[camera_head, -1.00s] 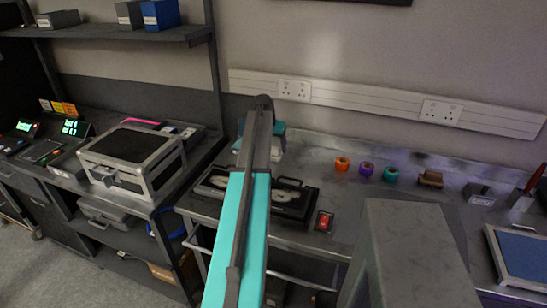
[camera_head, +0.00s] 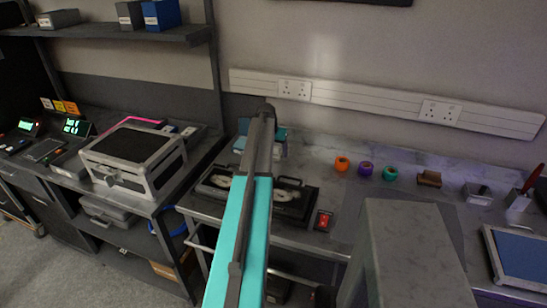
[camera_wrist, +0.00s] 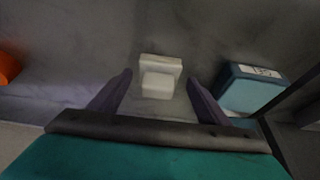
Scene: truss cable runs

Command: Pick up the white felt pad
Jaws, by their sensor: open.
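The white felt pad (camera_wrist: 160,77) shows in the wrist view as a pale block shape with a raised back part, on the grey metal bench top. My gripper (camera_wrist: 160,84) is open, with one dark finger on each side of the pad in the picture. The fingers look apart from it, and the height between them is hard to tell. In the head view my arm covers the spot, so I cannot make out the pad or the fingertips there.
A teal box with a white label (camera_wrist: 250,87) stands close to the right finger in the wrist view. An orange roll (camera_wrist: 7,66) is at the left edge. In the head view, a black open case (camera_head: 292,205) and a red switch (camera_head: 323,220) lie nearer the bench front.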

